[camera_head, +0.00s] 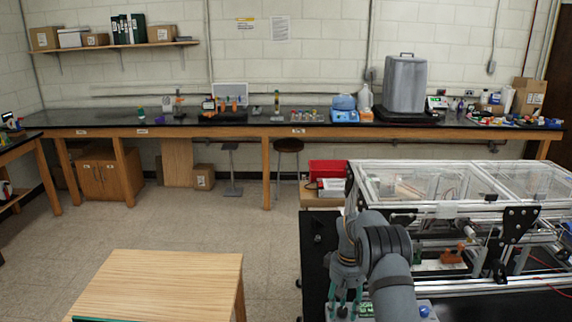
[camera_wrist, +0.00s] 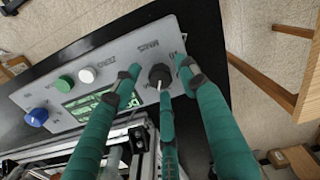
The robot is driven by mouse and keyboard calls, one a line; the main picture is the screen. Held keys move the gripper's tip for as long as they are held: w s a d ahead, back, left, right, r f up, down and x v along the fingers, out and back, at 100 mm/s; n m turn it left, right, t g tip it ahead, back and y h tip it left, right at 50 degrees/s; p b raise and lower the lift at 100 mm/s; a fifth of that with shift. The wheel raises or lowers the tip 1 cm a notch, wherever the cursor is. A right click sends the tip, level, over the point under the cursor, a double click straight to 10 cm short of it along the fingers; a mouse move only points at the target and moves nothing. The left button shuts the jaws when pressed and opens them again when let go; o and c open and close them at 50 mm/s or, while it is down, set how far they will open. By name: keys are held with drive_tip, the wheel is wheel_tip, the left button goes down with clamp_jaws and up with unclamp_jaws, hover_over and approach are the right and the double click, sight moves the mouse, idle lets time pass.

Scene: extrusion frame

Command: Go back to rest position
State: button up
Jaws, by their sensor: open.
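My gripper (camera_head: 345,303) is low at the bottom of the head view, beside the extrusion frame, with its teal fingers pointing down. In the wrist view my gripper (camera_wrist: 160,80) is open, its teal fingers spread around a black knob (camera_wrist: 159,73) on a grey control panel (camera_wrist: 40,92). I cannot tell whether any finger touches the knob. Nothing else is between the fingers. The panel also has a blue knob (camera_wrist: 37,117), a green button (camera_wrist: 64,83), a white button (camera_wrist: 86,75) and a lit green display partly hidden by a finger.
The clear-topped extrusion frame (camera_head: 440,209) stands close on the right, on a black table. A red bin (camera_head: 328,168) is behind my arm. A wooden table (camera_head: 165,283) is at front left. Open floor (camera_head: 110,222) lies between it and the back bench (camera_head: 230,131).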

drive_tip(key=n+p, duration=0.2)
drive_tip(key=n, duration=0.1)
drive_tip(key=shift+r+n+p, duration=0.2)
drive_tip(key=shift+n+p, duration=0.1)
drive_tip(key=shift+f+n+p, duration=0.25)
drive_tip(key=shift+n+p, duration=0.15)
drive_tip(key=shift+n, duration=0.2)
drive_tip(key=shift+r, duration=0.15)
